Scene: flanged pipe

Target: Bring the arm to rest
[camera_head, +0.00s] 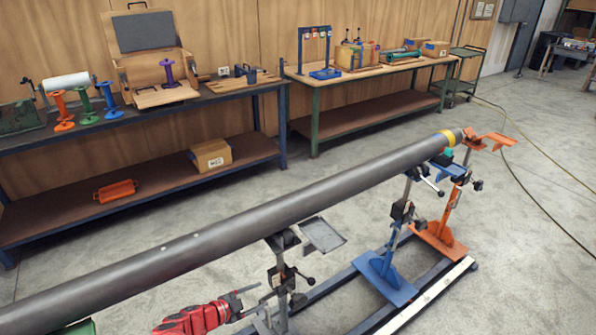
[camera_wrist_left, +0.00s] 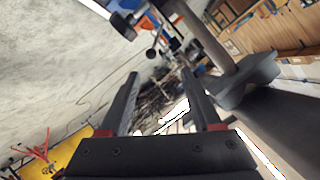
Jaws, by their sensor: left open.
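My left gripper (camera_head: 258,297), with a red body, is low at the bottom of the head view. It is in front of the long dark pipe (camera_head: 220,222) and beside the nearest pipe stand (camera_head: 281,275). In the left wrist view its two dark fingers (camera_wrist_left: 160,92) are spread apart with nothing held between them. My right gripper is not in view.
A blue stand (camera_head: 386,270) and an orange stand (camera_head: 440,234) stand farther along the rail (camera_head: 418,300). A small grey tray (camera_head: 322,235) sits beside the near stand. Workbenches line the wall behind. Concrete floor is open at right, crossed by a hose (camera_head: 530,190).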

